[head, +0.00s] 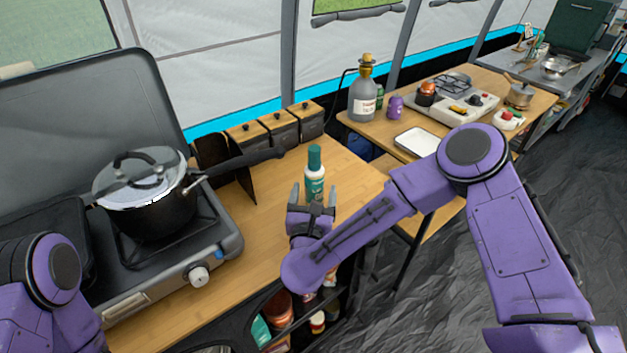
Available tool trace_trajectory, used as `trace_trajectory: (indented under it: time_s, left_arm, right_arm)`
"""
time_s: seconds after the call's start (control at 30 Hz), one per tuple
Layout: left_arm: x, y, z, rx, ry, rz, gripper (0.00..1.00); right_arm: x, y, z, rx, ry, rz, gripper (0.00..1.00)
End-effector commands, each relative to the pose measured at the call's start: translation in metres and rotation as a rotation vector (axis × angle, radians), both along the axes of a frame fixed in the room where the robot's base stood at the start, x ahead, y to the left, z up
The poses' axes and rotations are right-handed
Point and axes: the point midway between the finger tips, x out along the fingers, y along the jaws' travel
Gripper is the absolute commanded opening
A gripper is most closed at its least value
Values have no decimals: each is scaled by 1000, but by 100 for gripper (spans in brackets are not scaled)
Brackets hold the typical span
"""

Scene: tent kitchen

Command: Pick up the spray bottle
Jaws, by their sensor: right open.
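The spray bottle (315,177) stands upright on the wooden counter (262,200). It has a teal cap, a white body and a teal label. My right gripper (313,193) is open, with one finger to the left of the bottle's lower part and one to the right. The bottle's base is partly hidden by the gripper, and I cannot tell whether the fingers touch it. My left arm shows only at the lower left corner, and its gripper is outside the picture.
A pot (157,208) with a lid and long handle stands on the camp stove (197,274) to the left. Canisters (279,127) line the counter's back edge. A second table (375,127) holds a grey bottle (363,97), a white tray (416,142) and a burner.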

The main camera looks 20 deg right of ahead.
Motion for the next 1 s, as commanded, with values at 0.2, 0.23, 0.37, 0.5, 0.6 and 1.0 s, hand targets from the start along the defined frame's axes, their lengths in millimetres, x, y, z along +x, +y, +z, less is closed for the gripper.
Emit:
trace_trajectory:
  time_s: [0.2,0.23,0.37,0.5,0.6,1.0]
  left_arm:
    - [0,0,18,0,0,0,62]
    - [0,0,18,0,0,0,62]
    - [0,0,16,0,0,0,62]
    - [0,0,16,0,0,0,62]
    - [0,0,16,0,0,0,62]
    - [0,0,14,0,0,0,62]
  right_arm:
    - [30,-12,2,1,0,1,79]
    - [32,-12,1,1,0,2,79]
    - [32,-11,0,0,0,5,79]
    - [32,-11,0,0,0,5,53]
    - [32,-11,0,0,0,5,20]
    - [33,-11,9,1,-3,5,15]
